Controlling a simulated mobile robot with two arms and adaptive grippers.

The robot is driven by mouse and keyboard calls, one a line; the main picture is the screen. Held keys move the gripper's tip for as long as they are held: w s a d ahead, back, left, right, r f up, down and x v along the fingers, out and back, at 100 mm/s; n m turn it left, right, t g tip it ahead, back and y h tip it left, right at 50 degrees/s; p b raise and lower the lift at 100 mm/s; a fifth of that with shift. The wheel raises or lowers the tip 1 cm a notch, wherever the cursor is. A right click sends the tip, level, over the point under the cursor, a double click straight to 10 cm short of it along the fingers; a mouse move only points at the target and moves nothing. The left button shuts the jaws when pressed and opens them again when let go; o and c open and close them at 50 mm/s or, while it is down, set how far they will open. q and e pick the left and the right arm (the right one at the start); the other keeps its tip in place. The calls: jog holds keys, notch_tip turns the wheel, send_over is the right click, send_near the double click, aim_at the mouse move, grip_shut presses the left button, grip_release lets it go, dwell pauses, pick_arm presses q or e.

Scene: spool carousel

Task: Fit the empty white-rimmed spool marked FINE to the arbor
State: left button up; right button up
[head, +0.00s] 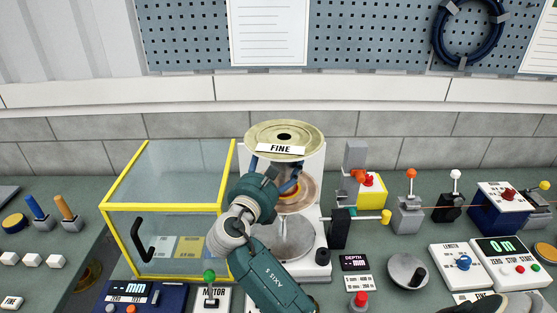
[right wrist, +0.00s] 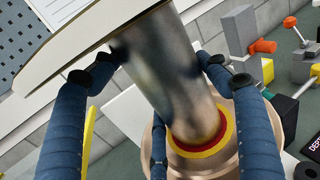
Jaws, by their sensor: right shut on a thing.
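The spool marked FINE (head: 262,131) is upright in the head view, with a pale cream upper flange, a dark centre hole and a white label. My right gripper (head: 272,172) is shut on it just below that flange. In the right wrist view, my blue fingers (right wrist: 160,85) lie around its grey hub (right wrist: 165,75), under the pale flange (right wrist: 65,55). The hub's lower end meets a red-and-yellow ring on a copper-coloured disc (head: 309,192); I cannot tell whether they touch. The arbor is not clearly visible. My left gripper is not in view.
A yellow-framed clear box (head: 170,165) with a black handle stands close left of my arm. A grey round plate (head: 294,240) lies below the copper disc. Levers, a black-and-yellow clamp (head: 340,228) and control boxes (head: 498,250) crowd the right. A motor switch (head: 212,296) is in front.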

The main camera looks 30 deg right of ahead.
jog(key=shift+r+p, duration=0.2)
jog(key=shift+p, duration=0.75)
dwell(1.4)
jog(key=shift+f, duration=0.1)
jog(key=shift+f+b, duration=1.45)
jog(key=shift+f, duration=1.8)
jog(key=shift+f, duration=0.1)
notch_tip(320, 180, down, 6)
jog(key=b, duration=0.3)
jog(key=shift+f, duration=0.25)
dwell(0.4)
jog(key=shift+f+b, duration=0.15)
jog(key=shift+b, duration=0.15)
